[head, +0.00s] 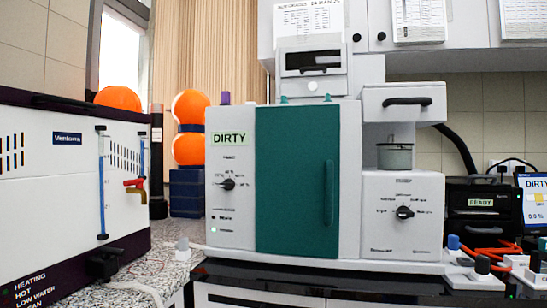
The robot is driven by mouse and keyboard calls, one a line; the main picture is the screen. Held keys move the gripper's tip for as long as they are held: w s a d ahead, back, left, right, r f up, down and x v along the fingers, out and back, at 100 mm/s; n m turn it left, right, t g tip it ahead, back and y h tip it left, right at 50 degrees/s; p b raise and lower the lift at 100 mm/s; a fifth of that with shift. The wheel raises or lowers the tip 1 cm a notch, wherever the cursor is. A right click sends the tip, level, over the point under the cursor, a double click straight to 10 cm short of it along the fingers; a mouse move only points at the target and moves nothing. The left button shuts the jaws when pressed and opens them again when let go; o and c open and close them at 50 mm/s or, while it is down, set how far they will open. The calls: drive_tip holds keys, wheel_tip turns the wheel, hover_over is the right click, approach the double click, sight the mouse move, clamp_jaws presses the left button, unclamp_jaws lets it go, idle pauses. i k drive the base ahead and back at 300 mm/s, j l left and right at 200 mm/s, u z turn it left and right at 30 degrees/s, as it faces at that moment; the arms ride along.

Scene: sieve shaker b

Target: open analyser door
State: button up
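A white analyser cabinet (232,235) stands on the dark counter in the middle of the head view, with a "DIRTY" label and a knob on its left panel. Its dark green door (290,180) is shut, flush with the front. A vertical green handle (329,193) sits near the door's right edge, and nothing touches it. My gripper is not visible in this view.
A white unit (60,185) with blue tubes stands close at the left. Right of the door are a panel with a knob (404,212) and a grey-green pot (394,156). A black "READY" box (482,210) stands farther right. The counter's front strip below the door looks clear.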

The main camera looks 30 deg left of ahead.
sight(299, 148)
drive_tip(key=u, duration=1)
